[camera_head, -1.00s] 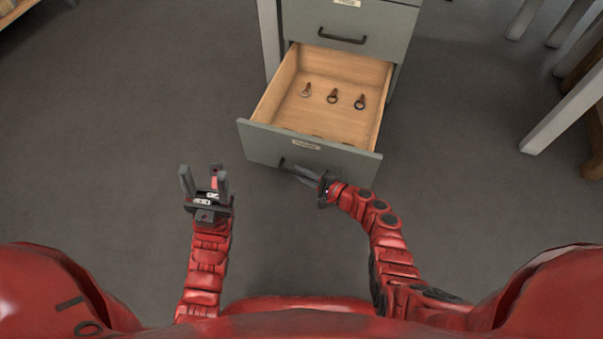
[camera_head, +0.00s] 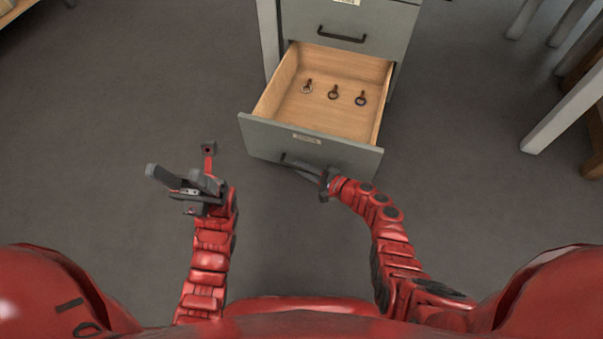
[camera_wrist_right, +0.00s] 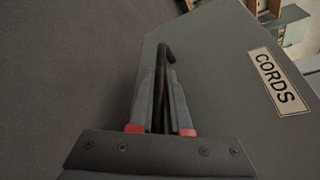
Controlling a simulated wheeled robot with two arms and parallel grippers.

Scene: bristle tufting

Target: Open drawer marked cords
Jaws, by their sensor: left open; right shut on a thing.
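The grey drawer (camera_head: 350,152) stands pulled out from its cabinet, its wooden inside (camera_head: 330,117) showing. In the right wrist view its front (camera_wrist_right: 225,65) bears a label reading CORDS (camera_wrist_right: 278,80). My right gripper (camera_head: 298,165) is shut on the drawer's dark handle (camera_wrist_right: 166,60), at the lower left of the drawer front. The fingers hide part of the handle. My left gripper (camera_head: 180,175) is open and empty, above the floor to the left of the drawer and apart from it.
Three small ringed pieces (camera_head: 333,92) lie in the drawer. A shut drawer with a dark handle (camera_head: 343,35) is above it. A pale table leg (camera_head: 560,112) stands at the right. The floor (camera_head: 130,100) to the left is clear.

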